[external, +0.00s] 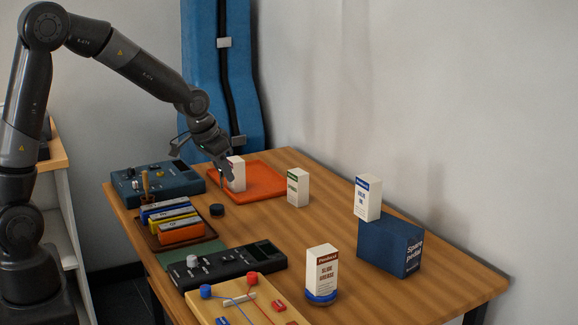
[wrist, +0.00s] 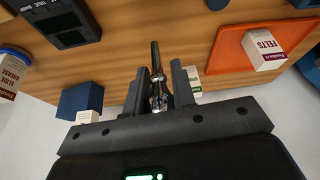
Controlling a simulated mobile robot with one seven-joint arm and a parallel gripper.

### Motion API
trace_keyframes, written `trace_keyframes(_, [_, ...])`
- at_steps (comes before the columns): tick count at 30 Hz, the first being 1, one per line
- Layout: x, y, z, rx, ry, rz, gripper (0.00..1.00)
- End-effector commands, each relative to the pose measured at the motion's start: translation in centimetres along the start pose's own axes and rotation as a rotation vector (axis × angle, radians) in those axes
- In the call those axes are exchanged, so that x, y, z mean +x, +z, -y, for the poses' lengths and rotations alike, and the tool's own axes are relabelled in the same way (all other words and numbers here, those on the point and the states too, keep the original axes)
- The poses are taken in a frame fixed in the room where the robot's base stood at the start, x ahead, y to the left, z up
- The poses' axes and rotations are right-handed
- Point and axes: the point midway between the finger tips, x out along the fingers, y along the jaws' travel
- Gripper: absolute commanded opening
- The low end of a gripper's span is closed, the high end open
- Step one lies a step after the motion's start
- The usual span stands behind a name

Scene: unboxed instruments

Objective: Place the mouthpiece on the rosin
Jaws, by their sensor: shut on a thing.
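My gripper (wrist: 157,92) is shut on a slim mouthpiece (wrist: 155,62), dark at its far end and silvery between the fingers. In the external view my gripper (external: 224,178) hangs over the table by the orange tray; the mouthpiece cannot be made out there. No label reads rosin. A small dark round puck (external: 217,210) lies alone on the wood below the gripper in the picture, and shows at the top edge of the wrist view (wrist: 217,4). A blue round tin (external: 321,297) sits under the slide grease box (external: 322,268). I cannot tell which is the rosin.
The orange tray (external: 262,187) holds a white felts box (external: 237,174). A green-labelled box (external: 298,187) stands beside it. A valve oil box (external: 368,197) stands on the blue spare pedal box (external: 390,245). Several devices line the left side. The table's middle (external: 280,228) is clear.

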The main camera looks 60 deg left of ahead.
Motion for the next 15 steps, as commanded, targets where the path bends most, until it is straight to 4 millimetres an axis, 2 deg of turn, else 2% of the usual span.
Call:
trace_keyframes(4, [1.1, -0.2, 2.7, -0.028, -0.010, 0.003, 0.00])
trace_keyframes(12, [5.4, -0.8, 8.5, -0.027, -0.009, 0.003, 0.00])
trace_keyframes(15, [6.6, -1.0, 10.1, -0.025, -0.008, 0.002, 0.00])
